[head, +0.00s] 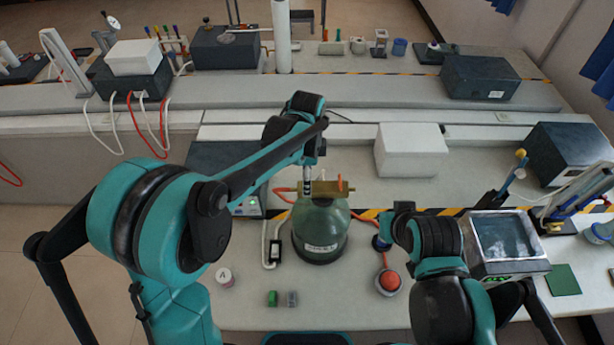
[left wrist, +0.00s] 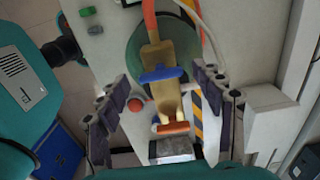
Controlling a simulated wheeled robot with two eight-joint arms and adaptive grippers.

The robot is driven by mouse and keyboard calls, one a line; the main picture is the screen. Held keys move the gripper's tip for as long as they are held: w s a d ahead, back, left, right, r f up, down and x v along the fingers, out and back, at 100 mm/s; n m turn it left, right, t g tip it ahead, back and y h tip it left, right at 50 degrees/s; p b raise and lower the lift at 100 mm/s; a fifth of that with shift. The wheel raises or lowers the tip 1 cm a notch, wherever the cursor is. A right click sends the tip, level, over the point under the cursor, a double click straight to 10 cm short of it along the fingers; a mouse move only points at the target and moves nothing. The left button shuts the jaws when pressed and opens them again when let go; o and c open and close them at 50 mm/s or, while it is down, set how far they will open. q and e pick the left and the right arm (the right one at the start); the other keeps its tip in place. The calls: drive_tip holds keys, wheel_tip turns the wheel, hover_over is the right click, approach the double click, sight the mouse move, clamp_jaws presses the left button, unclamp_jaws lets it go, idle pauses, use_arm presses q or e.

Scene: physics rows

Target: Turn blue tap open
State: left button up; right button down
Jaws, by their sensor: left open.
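The blue tap (left wrist: 160,74) is a short blue bar lying across the brass valve body (left wrist: 165,98) in the left wrist view. The brass body also shows in the head view (head: 328,187), on top of a green glass bell jar (head: 319,230); the blue bar cannot be made out there. An orange-red piece (left wrist: 172,128) crosses the valve's lower part. My left gripper (left wrist: 165,103) is open, its fingers spread on both sides of the valve, with gaps to the tap.
An orange hose (left wrist: 149,20) runs from the valve. A red button (head: 389,280) is at the jar's right front. A white box (head: 411,150) stands behind. The bench front is mostly clear.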

use_arm(q)
drive_tip(key=c, duration=1.2)
drive_tip(key=shift+o, duration=0.2)
drive_tip(key=shift+n, duration=0.3)
drive_tip(key=n+b, duration=0.1)
drive_tip(key=n, duration=0.2)
drive_tip(key=n+b, duration=0.1)
drive_tip(key=n, duration=0.4)
drive_tip(key=shift+b, duration=0.3)
drive_tip(key=n, duration=0.4)
drive_tip(key=shift+n+b, duration=0.3)
drive_tip(key=shift+b, duration=0.1)
drive_tip(key=n, duration=0.4)
drive_tip(key=shift+w+n+b, duration=0.1)
drive_tip(key=shift+n+b, duration=0.2)
